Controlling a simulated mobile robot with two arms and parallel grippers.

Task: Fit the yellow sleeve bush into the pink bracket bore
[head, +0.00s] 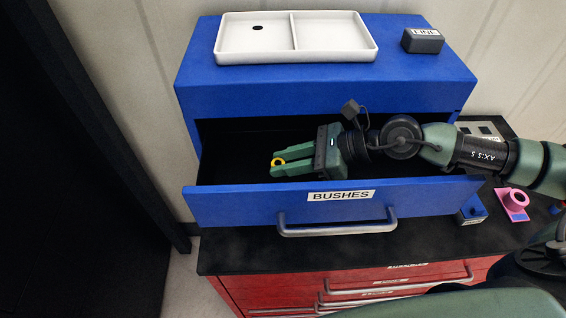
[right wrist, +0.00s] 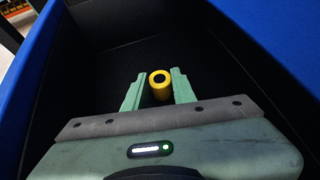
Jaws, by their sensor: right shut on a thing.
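The yellow sleeve bush (head: 278,161) is between the fingertips of my right gripper (head: 276,162), inside the open blue drawer (head: 235,207) labelled BUSHES. In the right wrist view the bush (right wrist: 160,84) shows its dark bore, with a green finger of my right gripper (right wrist: 159,88) on each side. The right gripper is shut on it. The pink bracket (head: 515,203) with its round bore stands on the black bench top to the right of the drawer. My left gripper is not in view.
A white two-part tray (head: 337,57) and a dark labelled block (head: 423,40) sit on top of the blue cabinet. A small blue block (head: 472,210) stands left of the bracket. Red drawers (head: 270,295) lie below the bench top. The drawer walls surround the right gripper.

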